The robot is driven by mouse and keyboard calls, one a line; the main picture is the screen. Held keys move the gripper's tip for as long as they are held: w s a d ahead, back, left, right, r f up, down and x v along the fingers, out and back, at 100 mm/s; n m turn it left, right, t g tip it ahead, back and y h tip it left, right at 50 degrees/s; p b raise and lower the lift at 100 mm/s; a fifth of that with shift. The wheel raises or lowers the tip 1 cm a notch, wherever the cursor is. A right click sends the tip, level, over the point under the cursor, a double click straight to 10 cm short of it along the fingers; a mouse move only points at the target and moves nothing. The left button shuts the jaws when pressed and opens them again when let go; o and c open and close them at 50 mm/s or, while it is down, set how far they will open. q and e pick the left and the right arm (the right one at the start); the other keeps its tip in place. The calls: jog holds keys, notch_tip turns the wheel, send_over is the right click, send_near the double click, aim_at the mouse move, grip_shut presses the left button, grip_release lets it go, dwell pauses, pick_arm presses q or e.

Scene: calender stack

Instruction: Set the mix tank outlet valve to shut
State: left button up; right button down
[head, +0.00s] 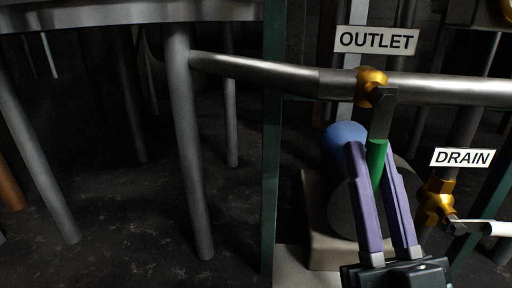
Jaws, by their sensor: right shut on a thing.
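The outlet valve (370,86) is a brass body on the horizontal grey pipe, under the OUTLET sign (377,40). Its lever hangs down from the body, across the pipe, and ends in a green grip (377,160). My right gripper (368,150) reaches up from the bottom right, its two purple fingers on either side of the green grip. It is shut on the green grip. My left gripper is not in view.
Below right, a brass drain valve (438,203) with a white-ended handle (488,228) sits by the DRAIN sign (462,158). A blue-ended rounded machine (345,135) stands behind my fingers. A green post (271,170) rises left of it. Grey tank legs (190,150) stand farther left, with dark floor between them.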

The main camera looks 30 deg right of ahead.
jog(key=shift+a+m+h, duration=0.1)
jog(key=shift+m+h, duration=0.4)
jog(key=shift+h, duration=0.2)
jog(key=c, duration=0.8)
grip_release()
jog(key=shift+w, duration=0.1)
jog(key=shift+f+g, duration=0.1)
jog(key=shift+g, duration=0.2)
jog(key=v, duration=0.9)
jog(key=shift+s+a+f+b, duration=0.1)
jog(key=shift+s+f+b, duration=0.15)
jog(key=shift+f+b, duration=0.05)
jog(key=shift+s, duration=0.1)
